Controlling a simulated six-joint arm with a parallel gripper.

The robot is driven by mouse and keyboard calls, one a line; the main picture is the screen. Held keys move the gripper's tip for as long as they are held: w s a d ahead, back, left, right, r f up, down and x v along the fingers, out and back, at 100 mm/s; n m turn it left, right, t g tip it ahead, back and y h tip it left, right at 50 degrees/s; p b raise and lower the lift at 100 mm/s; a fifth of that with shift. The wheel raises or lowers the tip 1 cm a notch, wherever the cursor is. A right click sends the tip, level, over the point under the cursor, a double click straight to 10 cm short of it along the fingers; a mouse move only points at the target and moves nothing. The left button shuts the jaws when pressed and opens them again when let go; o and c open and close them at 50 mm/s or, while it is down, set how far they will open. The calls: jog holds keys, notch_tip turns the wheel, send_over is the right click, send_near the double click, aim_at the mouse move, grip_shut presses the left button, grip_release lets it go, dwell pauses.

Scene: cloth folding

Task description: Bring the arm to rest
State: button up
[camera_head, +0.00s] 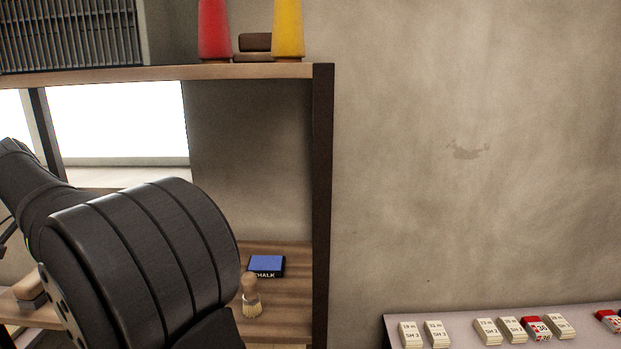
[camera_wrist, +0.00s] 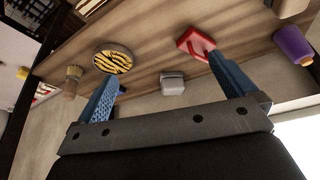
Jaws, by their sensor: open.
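My gripper (camera_wrist: 163,68) shows in the wrist view with its two blue fingers spread wide apart and nothing between them. The fingers point toward a wooden shelf surface, and I cannot tell their exact distance from it. In the head view my dark arm fills the lower left, in front of the shelf unit, and the gripper is out of that view.
The wooden shelf (camera_wrist: 150,45) bears a striped round tin (camera_wrist: 113,59), a red square item (camera_wrist: 195,43), a grey block (camera_wrist: 172,83), a brush (camera_wrist: 73,76) and a purple spool (camera_wrist: 293,44). A dark shelf post (camera_head: 322,200) stands beside my arm. Labelled packets (camera_head: 438,334) lie lower right.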

jog(key=s+d+n+y, duration=0.1)
jog(key=s+n+y, duration=0.1)
jog(key=s+n, duration=0.5)
jog(key=shift+s+d+f+n+y, duration=0.3)
jog(key=shift+s+f+y, duration=0.15)
jog(key=shift+s, duration=2.65)
